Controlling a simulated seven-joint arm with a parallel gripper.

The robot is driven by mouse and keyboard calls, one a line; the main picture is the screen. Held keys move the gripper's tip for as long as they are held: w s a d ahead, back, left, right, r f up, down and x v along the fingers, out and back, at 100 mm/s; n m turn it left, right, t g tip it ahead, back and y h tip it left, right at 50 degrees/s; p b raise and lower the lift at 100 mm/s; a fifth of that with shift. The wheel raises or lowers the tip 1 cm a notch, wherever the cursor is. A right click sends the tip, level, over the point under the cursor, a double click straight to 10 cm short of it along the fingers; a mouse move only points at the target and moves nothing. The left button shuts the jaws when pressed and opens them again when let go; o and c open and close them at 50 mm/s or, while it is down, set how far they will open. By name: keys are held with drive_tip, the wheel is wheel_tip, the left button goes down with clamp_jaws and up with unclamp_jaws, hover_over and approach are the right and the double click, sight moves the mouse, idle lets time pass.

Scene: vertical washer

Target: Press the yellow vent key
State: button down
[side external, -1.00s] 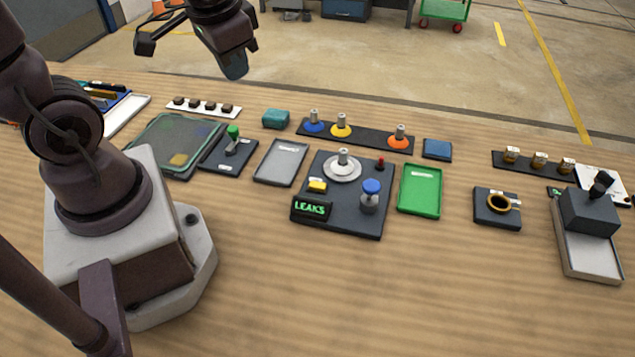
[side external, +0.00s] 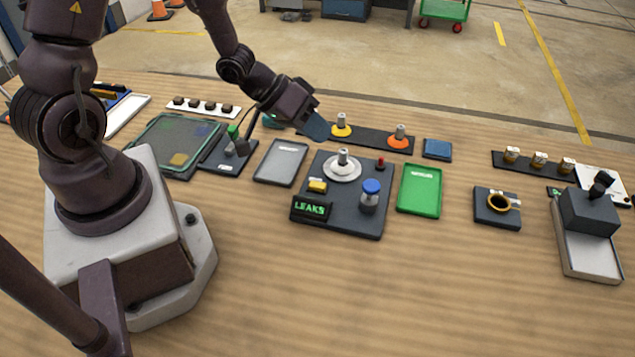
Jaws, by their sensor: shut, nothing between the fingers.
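The yellow vent key (side external: 317,186) is a small yellow block at the left of a dark panel (side external: 338,222). It sits just above a black display (side external: 311,208) with green letters reading LEAKS. The panel also bears a white round seat with a metal post (side external: 343,167), a blue-capped cylinder (side external: 370,196) and a small red knob (side external: 381,163). My gripper (side external: 318,130) is shut and empty. In the picture it is above and left of the white seat, in front of the dark strip's left end, apart from the yellow key.
A dark strip (side external: 370,138) holds yellow and orange washers on posts; my gripper hides its left end. A grey tray (side external: 281,162) lies left of the panel and a green tray (side external: 419,190) right. A green-handled lever (side external: 236,140) stands further left. The table front is clear.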

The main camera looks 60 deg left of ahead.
sight(316, 182)
drive_tip(key=shift+f, duration=0.15)
drive_tip(key=shift+f, duration=4.3)
drive_tip(key=shift+f, duration=0.1)
drive_tip(key=shift+f, duration=0.3)
drive_tip(key=shift+f, duration=0.5)
drive_tip(key=shift+r, duration=0.95)
drive_tip(key=shift+r, duration=0.1)
